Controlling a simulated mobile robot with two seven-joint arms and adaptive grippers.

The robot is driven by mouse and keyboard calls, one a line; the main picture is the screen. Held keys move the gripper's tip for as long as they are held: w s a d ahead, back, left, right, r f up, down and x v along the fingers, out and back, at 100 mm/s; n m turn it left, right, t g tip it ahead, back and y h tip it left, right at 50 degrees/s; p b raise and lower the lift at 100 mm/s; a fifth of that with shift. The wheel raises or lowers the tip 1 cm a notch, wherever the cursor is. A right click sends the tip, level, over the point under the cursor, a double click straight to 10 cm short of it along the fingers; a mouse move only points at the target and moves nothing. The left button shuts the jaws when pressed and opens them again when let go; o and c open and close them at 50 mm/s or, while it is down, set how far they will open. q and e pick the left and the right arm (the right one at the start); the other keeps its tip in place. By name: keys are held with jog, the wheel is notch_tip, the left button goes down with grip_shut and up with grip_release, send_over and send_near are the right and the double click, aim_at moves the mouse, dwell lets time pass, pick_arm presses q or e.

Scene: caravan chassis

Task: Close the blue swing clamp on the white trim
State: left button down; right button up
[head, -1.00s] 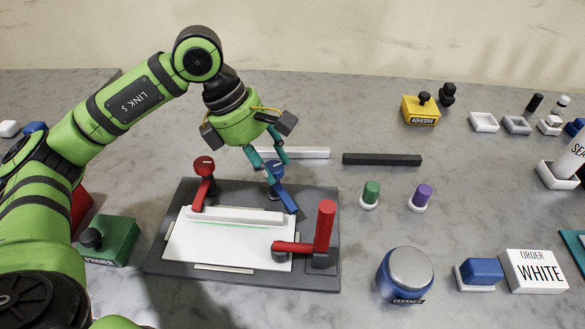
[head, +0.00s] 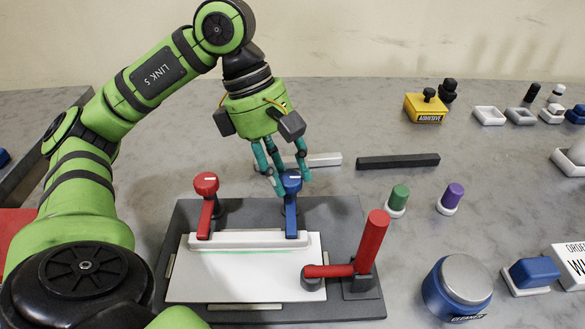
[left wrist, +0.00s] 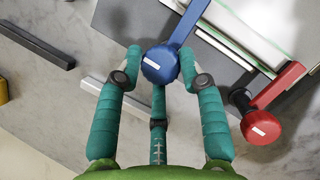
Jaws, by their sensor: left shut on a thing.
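The blue swing clamp (head: 291,211) stands at the back edge of the dark fixture. Its arm points toward the front, and its tip overlaps the right end of the white trim (head: 245,237). The trim lies along the back of a white panel (head: 240,275). My left gripper (head: 288,183) is shut on the clamp's round knob; in the left wrist view the blue knob (left wrist: 160,64) sits between the teal fingers. Whether the tip presses on the trim cannot be told. My right gripper is not in view.
A red swing clamp (head: 205,205) reaches onto the trim's left end. A red upright-handled clamp (head: 368,245) holds the panel's front right. A white bar (head: 323,160) and a dark bar (head: 398,161) lie behind. Green (head: 398,199) and purple (head: 451,197) knobs stand at right.

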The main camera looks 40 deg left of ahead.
pick_arm(q)
jog(key=shift+s+f, duration=0.1)
jog(key=shift+s, duration=0.05)
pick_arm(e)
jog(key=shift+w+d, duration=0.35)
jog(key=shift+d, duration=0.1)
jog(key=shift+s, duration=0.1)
pick_arm(q)
jog(key=c, duration=0.8)
grip_release()
jog(key=v, duration=1.2)
jog(key=shift+d, duration=0.1)
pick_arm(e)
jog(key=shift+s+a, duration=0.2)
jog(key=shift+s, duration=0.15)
